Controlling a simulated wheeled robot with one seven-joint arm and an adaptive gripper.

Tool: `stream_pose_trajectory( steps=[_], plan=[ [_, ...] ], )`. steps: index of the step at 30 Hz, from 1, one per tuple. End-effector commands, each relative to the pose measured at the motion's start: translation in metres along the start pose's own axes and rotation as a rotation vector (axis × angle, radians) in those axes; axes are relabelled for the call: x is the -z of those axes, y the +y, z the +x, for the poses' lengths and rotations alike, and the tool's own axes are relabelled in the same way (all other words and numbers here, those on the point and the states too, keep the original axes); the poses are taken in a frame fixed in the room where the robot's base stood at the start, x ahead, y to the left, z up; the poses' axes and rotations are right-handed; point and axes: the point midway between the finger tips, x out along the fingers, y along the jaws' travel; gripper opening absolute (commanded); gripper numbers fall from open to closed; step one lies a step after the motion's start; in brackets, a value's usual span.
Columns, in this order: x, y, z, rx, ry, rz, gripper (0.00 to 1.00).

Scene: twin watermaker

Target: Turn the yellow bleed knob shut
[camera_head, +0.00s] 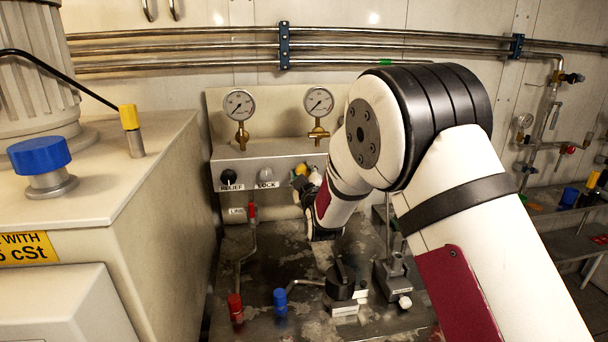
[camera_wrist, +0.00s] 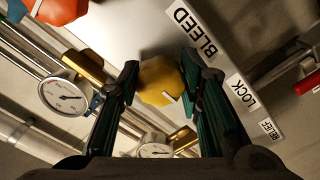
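The yellow bleed knob (camera_wrist: 160,82) sits between my two fingertips in the wrist view, below the BLEED label (camera_wrist: 195,32) on the grey panel. A small white mark shows on its near face. My gripper (camera_wrist: 160,76) has a dark green finger on each side, and both tips appear to press against the knob's sides. In the head view, the yellow knob (camera_head: 301,170) shows just past my gripper (camera_head: 309,184), at the right part of the panel front. My gripper and forearm hide part of it there.
The panel (camera_head: 275,158) bears a black RELIEF knob (camera_head: 228,176), a LOCK knob (camera_head: 266,174) and two gauges (camera_head: 239,105) above. Red (camera_head: 235,306) and blue (camera_head: 280,298) fittings and a black-handled valve (camera_head: 340,280) stand on the bench below. A beige cabinet (camera_head: 160,200) borders the left.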

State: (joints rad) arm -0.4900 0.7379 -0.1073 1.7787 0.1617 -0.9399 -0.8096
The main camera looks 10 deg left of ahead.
Motion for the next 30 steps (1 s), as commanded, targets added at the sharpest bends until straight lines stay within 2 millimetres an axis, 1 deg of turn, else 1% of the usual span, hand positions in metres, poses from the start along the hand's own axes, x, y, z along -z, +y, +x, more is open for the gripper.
stream_pose_trajectory(
  steps=[1, 2, 8, 14, 20, 30],
  plan=[
    [0.0001, -0.0002, 0.0000, 0.000, 0.000, 0.000, 0.11],
    [0.0002, -0.0002, 0.0000, 0.000, 0.000, 0.000, 0.05],
    [0.0001, -0.0003, 0.0000, 0.000, 0.000, 0.005, 0.05],
    [-0.0004, -0.0009, 0.0005, 0.001, 0.000, 0.055, 0.05],
    [-0.0011, -0.0008, 0.0011, -0.001, 0.000, 0.178, 0.05],
    [-0.0015, -0.0025, 0.0013, 0.001, 0.001, 0.490, 0.05]
  ],
)
